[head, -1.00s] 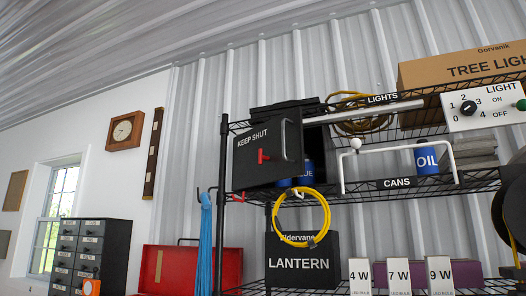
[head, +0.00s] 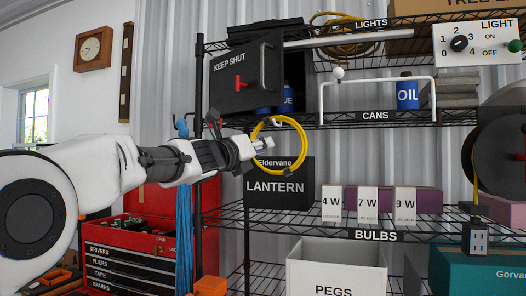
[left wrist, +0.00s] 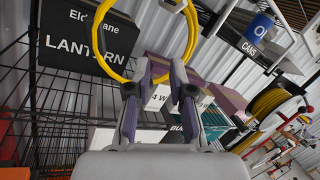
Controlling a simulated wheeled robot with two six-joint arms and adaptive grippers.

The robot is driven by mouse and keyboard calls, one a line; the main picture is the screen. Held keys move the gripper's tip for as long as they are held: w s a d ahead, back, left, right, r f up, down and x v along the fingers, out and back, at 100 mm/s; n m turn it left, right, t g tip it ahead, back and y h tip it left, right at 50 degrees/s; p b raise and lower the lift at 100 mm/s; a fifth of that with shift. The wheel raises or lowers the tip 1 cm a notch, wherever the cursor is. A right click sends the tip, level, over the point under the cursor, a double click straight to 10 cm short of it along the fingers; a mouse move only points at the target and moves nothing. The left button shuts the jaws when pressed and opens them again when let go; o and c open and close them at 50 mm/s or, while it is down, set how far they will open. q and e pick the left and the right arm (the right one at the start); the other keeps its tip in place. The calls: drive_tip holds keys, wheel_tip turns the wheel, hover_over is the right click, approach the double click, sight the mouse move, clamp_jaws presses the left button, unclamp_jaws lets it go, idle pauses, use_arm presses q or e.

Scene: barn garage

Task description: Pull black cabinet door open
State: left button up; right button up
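The black cabinet door (head: 228,92), lettered KEEP SHUT, is on the upper part of the wire shelf in the head view. It stands ajar, with blue cans (head: 285,94) showing behind its right edge. The door is not in that view. My right gripper is out of view.
A black LANTERN box (head: 278,190) stands below the gripper. Blue straps (head: 184,235) hang by the shelf post. A white bar (head: 378,80) stands before the OIL can (head: 407,94), right of the door. A red tool chest (head: 130,245) is lower left.

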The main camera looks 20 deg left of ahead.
sight(262, 65)
use_arm(q)
drive_tip(key=s+a+r+m+t, duration=0.1)
drive_tip(key=s+r+m, duration=0.2)
drive_tip(key=s+r, duration=0.35)
drive_tip(key=s+r+m+t, duration=0.1)
drive_tip(key=s+r+m, duration=0.15)
drive_tip(key=r, duration=0.75)
drive_tip(key=shift+n+h, duration=0.25)
drive_tip(key=shift+h, duration=0.15)
drive_tip(key=p+x, duration=0.6)
drive_tip(key=x, duration=0.2)
drive_tip(key=shift+w+a+r+p, duration=0.1)
drive_tip(key=shift+w+a+p, duration=0.05)
drive_tip(key=shift+p, duration=0.2)
drive_tip(key=shift+w, duration=0.15)
clamp_jaws()
